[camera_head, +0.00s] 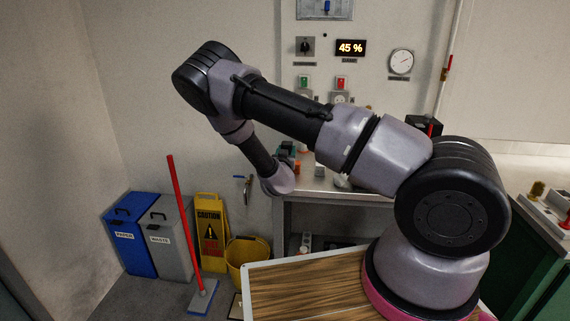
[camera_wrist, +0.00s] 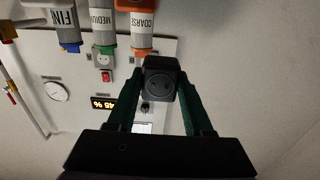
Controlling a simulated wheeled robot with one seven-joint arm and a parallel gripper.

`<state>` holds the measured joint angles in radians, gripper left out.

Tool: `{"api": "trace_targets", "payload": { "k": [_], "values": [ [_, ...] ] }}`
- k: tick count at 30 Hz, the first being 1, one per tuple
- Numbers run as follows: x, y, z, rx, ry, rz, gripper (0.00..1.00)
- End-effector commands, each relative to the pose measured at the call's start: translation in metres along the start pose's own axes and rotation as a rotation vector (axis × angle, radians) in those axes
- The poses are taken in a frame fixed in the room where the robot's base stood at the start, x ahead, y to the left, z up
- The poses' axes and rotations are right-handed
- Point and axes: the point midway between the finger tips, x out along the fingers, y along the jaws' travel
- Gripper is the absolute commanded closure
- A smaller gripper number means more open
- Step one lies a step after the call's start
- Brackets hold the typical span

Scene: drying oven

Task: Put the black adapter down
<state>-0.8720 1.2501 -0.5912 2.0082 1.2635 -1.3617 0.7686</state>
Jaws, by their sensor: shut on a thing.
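The black adapter (camera_wrist: 161,76) is a small dark block with a round socket face, seen in the wrist view. My gripper (camera_wrist: 160,92) is shut on it, with one green finger on each side. The adapter is held against a background of pale wall and panel; no surface shows clearly under it. In the head view my arm reaches over to the bench (camera_head: 312,190), and the wrist hides most of the gripper. I cannot make out the adapter there.
The wall panel holds sockets (camera_head: 340,97), a 45 % display (camera_head: 350,48) and a gauge (camera_head: 401,62). In the wrist view, containers marked FINE (camera_wrist: 66,24), MEDIUM (camera_wrist: 102,22) and COARSE (camera_wrist: 143,20) appear upside down. Bins (camera_head: 128,238) and a yellow bucket (camera_head: 247,255) stand left.

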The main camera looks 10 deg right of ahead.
Motion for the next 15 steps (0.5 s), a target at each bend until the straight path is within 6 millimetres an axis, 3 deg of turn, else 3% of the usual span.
{"api": "trace_targets", "payload": {
  "k": [10, 15],
  "values": [
    [0.0, 0.0, 0.038, -0.001, 0.0, 0.0, 1.0],
    [0.0, 0.0, 0.043, 0.002, 0.001, 0.001, 1.0]
  ]
}}
